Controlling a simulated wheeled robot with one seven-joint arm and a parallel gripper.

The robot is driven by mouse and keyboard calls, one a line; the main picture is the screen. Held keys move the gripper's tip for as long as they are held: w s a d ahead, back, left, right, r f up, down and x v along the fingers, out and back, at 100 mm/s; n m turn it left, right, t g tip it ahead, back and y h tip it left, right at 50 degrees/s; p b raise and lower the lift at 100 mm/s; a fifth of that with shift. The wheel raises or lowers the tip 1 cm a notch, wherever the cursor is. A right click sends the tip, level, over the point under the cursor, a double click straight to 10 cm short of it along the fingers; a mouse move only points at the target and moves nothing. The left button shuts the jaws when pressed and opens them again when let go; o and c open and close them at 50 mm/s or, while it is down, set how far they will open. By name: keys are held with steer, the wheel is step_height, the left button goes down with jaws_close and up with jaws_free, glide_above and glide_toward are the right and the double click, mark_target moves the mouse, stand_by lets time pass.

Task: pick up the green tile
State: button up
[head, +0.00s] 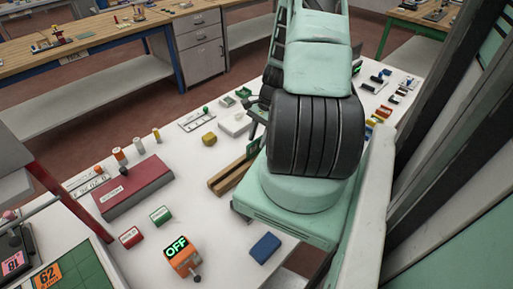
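A small green block with pale lettering (160,215) lies on the white table in front of the red box. It is the clearest loose green piece, but I cannot tell for sure whether it is the green tile. Smaller green pieces (243,92) lie farther back on the table, left of my arm. My pale green arm, with a black ribbed joint, fills the upper middle of the view and hides part of the table. My gripper cannot be made out; the arm appears to hide it.
The white table (215,245) holds a long red box (132,187), a small red block (130,237), an orange "OFF" device (183,258), a blue block (265,248), wooden bars (230,176) and a yellow piece (209,139). A green-topped surface (80,278) stands at lower left.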

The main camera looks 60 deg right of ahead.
mark_target(257, 149)
steer(key=shift+p+x, duration=0.75)
steer(key=shift+x, duration=1.25)
jaws_close()
